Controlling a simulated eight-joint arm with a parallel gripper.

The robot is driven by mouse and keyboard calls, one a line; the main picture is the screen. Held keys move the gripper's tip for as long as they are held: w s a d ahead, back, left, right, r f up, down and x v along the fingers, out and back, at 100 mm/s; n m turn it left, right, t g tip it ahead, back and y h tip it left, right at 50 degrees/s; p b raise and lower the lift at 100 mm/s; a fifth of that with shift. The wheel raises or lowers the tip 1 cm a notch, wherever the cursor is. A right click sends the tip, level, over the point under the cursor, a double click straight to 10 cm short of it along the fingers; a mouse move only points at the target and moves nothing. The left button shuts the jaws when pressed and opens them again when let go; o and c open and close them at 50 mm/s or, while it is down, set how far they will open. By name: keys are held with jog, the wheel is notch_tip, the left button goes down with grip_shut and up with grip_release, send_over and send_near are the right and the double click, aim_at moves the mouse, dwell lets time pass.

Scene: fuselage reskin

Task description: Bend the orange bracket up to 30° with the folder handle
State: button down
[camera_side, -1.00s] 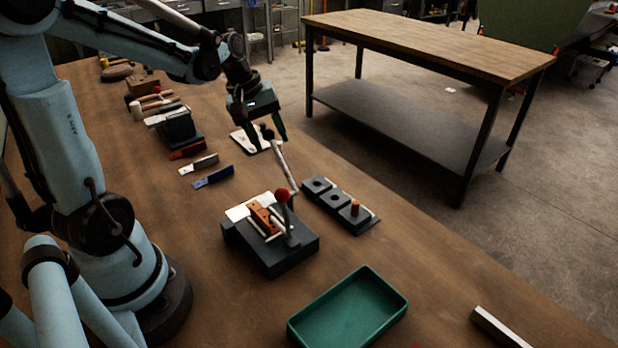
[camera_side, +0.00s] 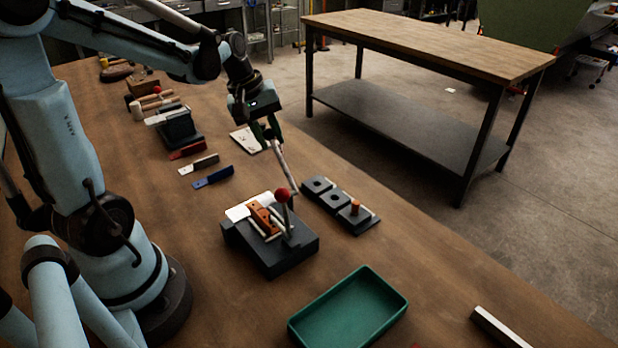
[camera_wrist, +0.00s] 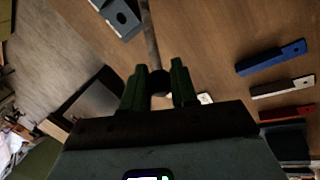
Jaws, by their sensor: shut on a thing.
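The dark folder block (camera_side: 275,257) stands on the bench in the side view. The orange bracket (camera_side: 261,215) lies on its top beside a white plate and pale rods; its bend angle is too small to read. A red-knobbed lever (camera_side: 282,196) stands upright at the bracket. The folder handle (camera_side: 286,168) is a long grey rod, tilted, with its lower end behind the folder's far side. My gripper (camera_side: 271,131) is shut on the handle's dark knobbed top. The wrist view shows the dark knob (camera_wrist: 160,82) between the two green fingers.
A dark block with round holes and an orange peg (camera_side: 336,199) sits right of the folder. A green tray (camera_side: 350,305) is in front. Blue (camera_side: 213,177), grey and red strips lie behind to the left. A white plate (camera_side: 245,140) lies behind my gripper.

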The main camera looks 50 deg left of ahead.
jog(key=d+r+y, duration=0.1)
jog(key=d+y, duration=0.1)
jog(key=d, duration=0.1)
jog(key=d+r+y, duration=0.1)
jog(key=y, duration=0.1)
jog(key=shift+d+r+m, duration=0.15)
jog(key=shift+r+m, duration=0.2)
jog(key=shift+m, duration=0.05)
jog(key=shift+d+r, duration=0.15)
jog(key=shift+d, duration=0.05)
jog(key=shift+d+r, duration=0.15)
jog(key=shift+d, duration=0.6)
jog(key=c, duration=0.9)
grip_release()
jog(key=v, duration=1.2)
jog(key=shift+d, duration=0.15)
